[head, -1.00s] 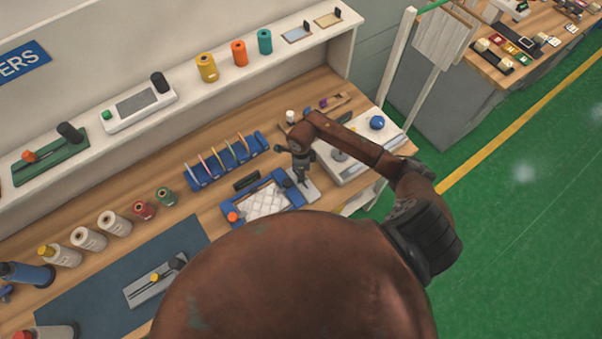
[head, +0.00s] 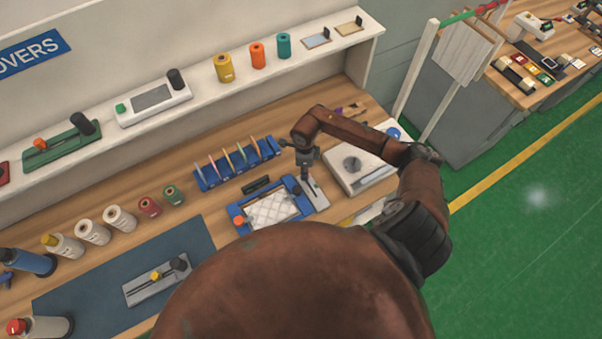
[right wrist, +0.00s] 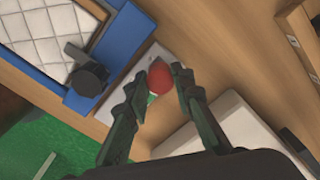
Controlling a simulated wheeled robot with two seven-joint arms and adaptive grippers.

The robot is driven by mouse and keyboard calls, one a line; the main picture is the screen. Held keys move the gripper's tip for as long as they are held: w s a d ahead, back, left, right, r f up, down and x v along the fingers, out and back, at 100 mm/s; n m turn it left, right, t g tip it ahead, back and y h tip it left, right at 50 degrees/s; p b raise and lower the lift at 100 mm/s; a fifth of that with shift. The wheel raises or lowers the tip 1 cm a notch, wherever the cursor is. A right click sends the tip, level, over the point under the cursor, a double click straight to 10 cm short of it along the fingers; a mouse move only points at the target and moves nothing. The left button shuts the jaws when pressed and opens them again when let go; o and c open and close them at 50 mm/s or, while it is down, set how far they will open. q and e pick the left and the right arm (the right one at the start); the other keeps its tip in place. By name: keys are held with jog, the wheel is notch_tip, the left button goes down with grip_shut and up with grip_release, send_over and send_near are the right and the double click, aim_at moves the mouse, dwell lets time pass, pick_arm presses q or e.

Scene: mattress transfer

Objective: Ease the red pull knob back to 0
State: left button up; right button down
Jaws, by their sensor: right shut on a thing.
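In the right wrist view the red knob (right wrist: 159,78) sits between the two fingers of my right gripper (right wrist: 160,86), which is shut on it. A pale grey plate (right wrist: 125,97) lies under the knob; a small whitish and green patch shows just below the red part. In the head view my right gripper (head: 306,175) points down at the narrow grey plate (head: 318,197), and the knob is hidden there. No scale marks or 0 can be read in either view. My left gripper is not in view.
A blue frame (head: 237,222) with a white quilted pad lies left of the plate. A pale box (head: 345,182) stands to its right. A blue rack of pens (head: 205,180) is behind. Thread spools (head: 120,218) and a dark blue mat (head: 85,268) lie to the left.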

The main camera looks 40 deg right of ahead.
jog(key=shift+w+r, duration=0.1)
jog(key=shift+w, duration=0.1)
jog(key=c, duration=2)
grip_release()
jog(key=shift+c, duration=0.2)
jog(key=shift+o, duration=1.9)
jog(key=shift+w, duration=0.1)
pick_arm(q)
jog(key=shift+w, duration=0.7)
pick_arm(e)
notch_tip(320, 180, up, 12)
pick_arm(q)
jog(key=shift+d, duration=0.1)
